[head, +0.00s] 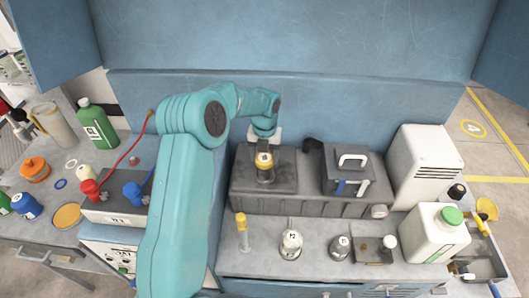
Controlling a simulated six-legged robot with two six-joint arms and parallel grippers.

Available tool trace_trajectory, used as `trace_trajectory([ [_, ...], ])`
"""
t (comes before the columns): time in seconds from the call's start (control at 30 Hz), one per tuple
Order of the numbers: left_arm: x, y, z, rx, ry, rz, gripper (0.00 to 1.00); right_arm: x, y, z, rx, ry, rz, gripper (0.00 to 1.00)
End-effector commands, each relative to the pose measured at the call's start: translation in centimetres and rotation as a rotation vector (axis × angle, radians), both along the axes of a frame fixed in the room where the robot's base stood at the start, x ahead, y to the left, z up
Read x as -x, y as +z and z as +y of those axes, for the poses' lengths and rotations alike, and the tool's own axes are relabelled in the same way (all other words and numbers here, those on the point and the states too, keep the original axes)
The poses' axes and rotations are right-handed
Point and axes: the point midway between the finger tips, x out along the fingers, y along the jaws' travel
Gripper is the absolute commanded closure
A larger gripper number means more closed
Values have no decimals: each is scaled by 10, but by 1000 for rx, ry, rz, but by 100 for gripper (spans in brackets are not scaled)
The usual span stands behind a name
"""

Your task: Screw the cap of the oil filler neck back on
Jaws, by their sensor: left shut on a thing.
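My left gripper (265,150) points down over the left part of the dark grey gearbox-like housing (312,202). It is shut on a small yellow and dark piece, which looks like the filler cap (265,164). The cap is upright, right above the spot where the oil filler neck stands. The neck itself is mostly hidden by the cap and fingers, so I cannot tell whether the cap touches it or how far it is on. My right gripper is out of view.
A dark box with a white handle (353,161) stands on the housing's right. Several small oilers, among them a clear one (291,244), line the front bench. A white jug with a green cap (436,232) stands at right.

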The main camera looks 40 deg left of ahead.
Motion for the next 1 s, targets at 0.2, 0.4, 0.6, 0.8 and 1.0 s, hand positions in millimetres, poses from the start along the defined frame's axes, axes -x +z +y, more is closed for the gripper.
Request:
trace_trajectory([
  [0.2,-1,0,0,-1,-87,-4,64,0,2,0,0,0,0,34],
  [0.4,-1,0,0,-1,-85,-4,5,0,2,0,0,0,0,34],
  [0.6,0,0,0,-1,-84,-2,5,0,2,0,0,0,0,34],
  [0.8,0,0,0,0,-84,-1,0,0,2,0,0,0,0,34],
  [1.0,0,8,0,-1,-83,-2,0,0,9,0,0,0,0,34],
])
